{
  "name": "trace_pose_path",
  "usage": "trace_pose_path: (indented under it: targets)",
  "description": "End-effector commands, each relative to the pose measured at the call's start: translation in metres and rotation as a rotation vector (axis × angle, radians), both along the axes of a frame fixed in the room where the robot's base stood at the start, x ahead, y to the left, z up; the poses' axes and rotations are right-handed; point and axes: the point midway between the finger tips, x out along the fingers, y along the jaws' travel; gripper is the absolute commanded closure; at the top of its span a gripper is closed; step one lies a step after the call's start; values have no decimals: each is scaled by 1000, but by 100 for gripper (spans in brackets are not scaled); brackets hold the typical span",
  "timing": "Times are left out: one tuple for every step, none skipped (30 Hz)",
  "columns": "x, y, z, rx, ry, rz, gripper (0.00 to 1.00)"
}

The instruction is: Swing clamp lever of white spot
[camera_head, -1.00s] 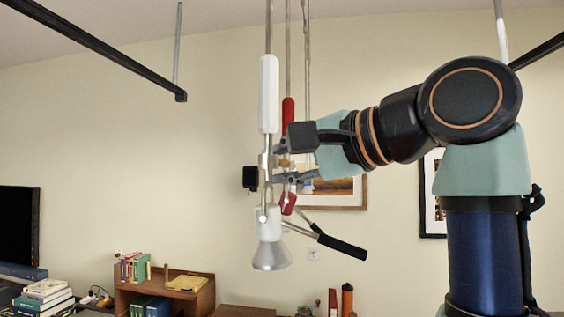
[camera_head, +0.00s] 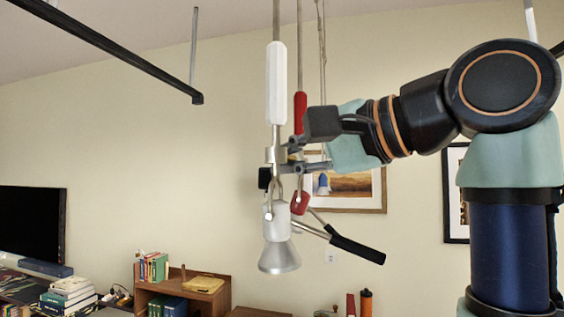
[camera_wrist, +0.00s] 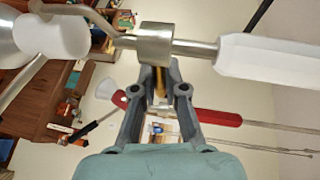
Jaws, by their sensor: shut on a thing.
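The white spot hangs on a thin pole, with a long white grip (camera_head: 276,84) above and a white and silver lamp head (camera_head: 278,258) below. A silver collar (camera_wrist: 155,45) sits on its pole, ahead of my fingertips in the wrist view. My gripper (camera_head: 290,156) reaches in from the right at collar height; in the wrist view its fingertips (camera_wrist: 160,78) close around a small brass-coloured piece, apparently the clamp lever (camera_wrist: 160,88). The fingers mostly hide this piece. A black knob (camera_head: 264,178) sticks out left of the pole.
A second hanging pole with a red grip (camera_head: 300,112) is close behind the white spot. A black-handled bar (camera_head: 357,250) slants down right below my gripper. A picture frame (camera_head: 372,190) hangs on the wall behind. Space left of the white spot is clear.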

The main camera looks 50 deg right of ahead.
Motion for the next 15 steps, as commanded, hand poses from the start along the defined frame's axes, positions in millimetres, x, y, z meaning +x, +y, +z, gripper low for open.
trace_pose_path:
  targets:
    - [0,-1,0,2,0,-1,100]
    - [0,-1,0,2,0,0,100]
    - [0,-1,0,2,0,-1,82]
    - [0,-1,0,2,0,0,77]
    - [0,-1,0,2,0,0,72]
    - [0,-1,0,2,0,0,65]
    - [0,-1,0,2,0,0,62]
    - [0,-1,0,2,0,0,62]
    - [0,-1,0,2,0,0,62]
    - [0,0,0,2,0,0,62]
    - [0,0,0,2,0,0,62]
    - [0,0,0,2,0,0,62]
    - [0,0,0,2,0,0,62]
    - [0,0,0,2,0,0,62]
    - [0,-1,0,2,0,0,62]
